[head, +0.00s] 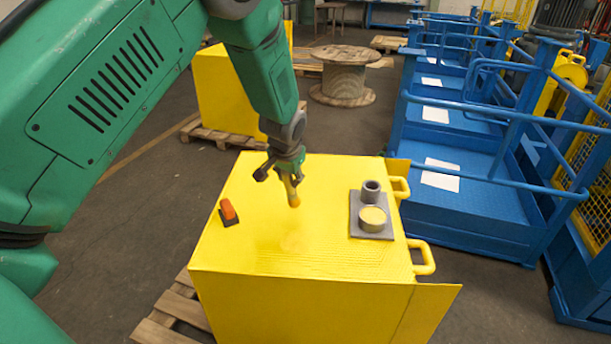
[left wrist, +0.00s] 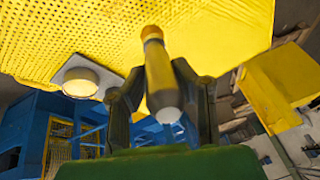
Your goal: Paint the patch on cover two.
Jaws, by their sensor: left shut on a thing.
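My left gripper (head: 286,173) is shut on a paintbrush (head: 293,195), held tip down above the top of the near yellow cover (head: 250,185). A faint, paler patch (head: 291,243) shows on the cover's top, nearer than the brush. A round pot of yellow paint (head: 373,219) stands on a grey tray (head: 357,232) at the right. The pot also shows in the left wrist view (left wrist: 80,82). Whether the bristles touch the cover cannot be told. My right gripper is not in view.
A grey cup (head: 371,192) stands behind the pot on the tray. An orange-handled block (head: 228,212) lies at the cover's left. Yellow handles (head: 423,258) stick out at the right. Blue railed platforms (head: 465,190) stand to the right; another yellow cover (head: 222,95) stands behind.

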